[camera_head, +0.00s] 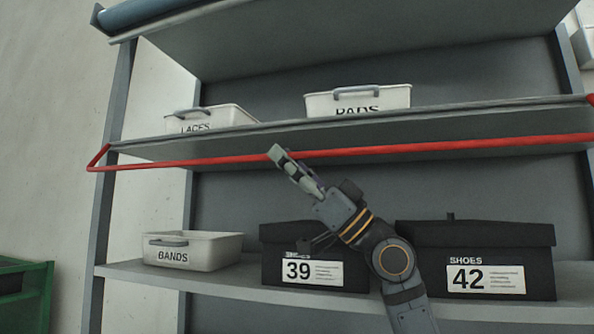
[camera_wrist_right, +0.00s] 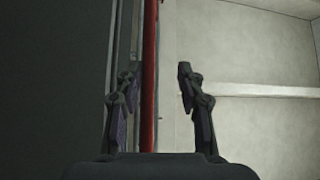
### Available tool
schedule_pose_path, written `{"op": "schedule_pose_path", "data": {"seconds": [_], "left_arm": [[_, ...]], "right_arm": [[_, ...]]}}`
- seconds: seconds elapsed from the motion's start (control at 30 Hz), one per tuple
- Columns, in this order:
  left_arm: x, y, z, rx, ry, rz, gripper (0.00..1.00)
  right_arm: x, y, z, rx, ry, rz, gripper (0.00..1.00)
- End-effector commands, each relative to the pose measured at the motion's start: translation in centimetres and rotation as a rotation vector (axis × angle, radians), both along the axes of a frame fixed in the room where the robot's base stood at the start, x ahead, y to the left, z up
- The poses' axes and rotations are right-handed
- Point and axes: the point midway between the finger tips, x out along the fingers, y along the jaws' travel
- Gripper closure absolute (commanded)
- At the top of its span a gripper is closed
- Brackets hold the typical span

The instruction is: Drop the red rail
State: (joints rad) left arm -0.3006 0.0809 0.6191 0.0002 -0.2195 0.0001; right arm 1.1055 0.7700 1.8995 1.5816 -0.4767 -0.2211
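The red rail (camera_head: 430,149) runs across the front of the middle shelf in the head view, with a bent end at the left. In the right wrist view the fingers of my right gripper (camera_wrist_right: 160,90) are spread apart. The red rail (camera_wrist_right: 149,70) passes between them there, nearer the left finger; contact cannot be told. My left gripper is out of both views.
White bins marked LACES (camera_head: 212,118) and PADS (camera_head: 358,101) stand on the middle shelf (camera_head: 270,135). Below are a BANDS bin (camera_head: 193,251) and black shoe boxes 39 (camera_head: 315,254) and 42 (camera_head: 477,260). A green crate (camera_head: 38,290) stands at lower left.

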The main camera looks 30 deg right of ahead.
Motion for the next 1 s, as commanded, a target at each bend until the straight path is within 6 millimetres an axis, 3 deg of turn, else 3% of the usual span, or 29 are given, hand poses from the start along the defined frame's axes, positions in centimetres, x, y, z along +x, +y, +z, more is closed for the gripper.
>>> {"op": "schedule_pose_path", "data": {"seconds": [0.3, 0.77, 1.0], "left_arm": [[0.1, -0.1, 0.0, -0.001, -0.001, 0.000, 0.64], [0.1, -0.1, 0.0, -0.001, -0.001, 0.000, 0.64], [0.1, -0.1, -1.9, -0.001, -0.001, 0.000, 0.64]], "right_arm": [[-1.5, -1.4, -2.2, -0.009, -0.002, 0.003, 0.64], [-1.7, -1.7, -2.5, -0.002, 0.001, 0.002, 0.64], [-1.8, -2.9, -3.1, 0.000, -0.001, 0.001, 0.64]]}}
